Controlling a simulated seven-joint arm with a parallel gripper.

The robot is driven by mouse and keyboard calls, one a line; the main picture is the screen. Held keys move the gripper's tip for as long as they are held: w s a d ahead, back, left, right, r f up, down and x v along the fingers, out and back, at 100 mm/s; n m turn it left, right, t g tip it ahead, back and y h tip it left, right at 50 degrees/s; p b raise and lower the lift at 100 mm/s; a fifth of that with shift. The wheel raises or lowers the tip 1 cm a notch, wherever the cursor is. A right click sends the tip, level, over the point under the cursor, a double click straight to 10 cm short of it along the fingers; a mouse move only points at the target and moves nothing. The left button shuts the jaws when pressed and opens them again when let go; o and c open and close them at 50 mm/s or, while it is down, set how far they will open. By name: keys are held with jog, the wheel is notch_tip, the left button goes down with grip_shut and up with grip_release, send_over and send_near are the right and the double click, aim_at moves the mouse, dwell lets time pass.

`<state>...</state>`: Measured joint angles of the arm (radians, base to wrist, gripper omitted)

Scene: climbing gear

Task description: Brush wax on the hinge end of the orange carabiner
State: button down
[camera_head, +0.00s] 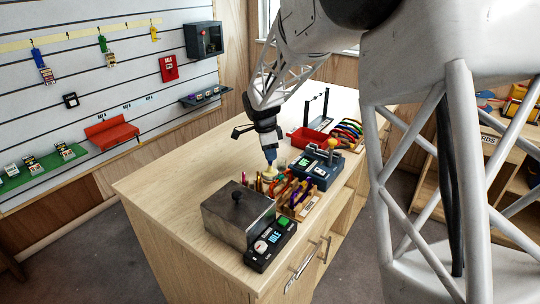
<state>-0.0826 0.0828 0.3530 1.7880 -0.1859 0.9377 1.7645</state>
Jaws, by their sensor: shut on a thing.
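My gripper (269,151) is above the middle of the wooden bench, pointing down. It is shut on a small blue tool (269,157), which looks like the brush. The tool's lower end is at a small cream-coloured thing (269,173), perhaps the wax; I cannot tell whether they touch. Several small coloured pieces of gear (287,189) stand crowded in front of it, in a wooden holder with a label. The orange carabiner and its hinge end cannot be made out among them.
A grey lidded metal box (226,220) and a black control unit (270,245) stand at the bench's near end. The bench's (165,190) left side is clear.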

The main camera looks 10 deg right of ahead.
jog(key=shift+r, duration=2.95)
jog(key=shift+w, duration=0.1)
jog(key=w+d+n+t+y, duration=0.1)
jog(key=w+d+n, duration=0.2)
jog(key=w+n, duration=0.8)
jog(key=shift+w+d+f+n+t+y, duration=0.15)
jog(key=shift+d+f+n+t+y, duration=0.2)
jog(key=shift+n, duration=3.15)
jog(key=shift+a+r, duration=0.1)
jog(key=shift+r, duration=0.05)
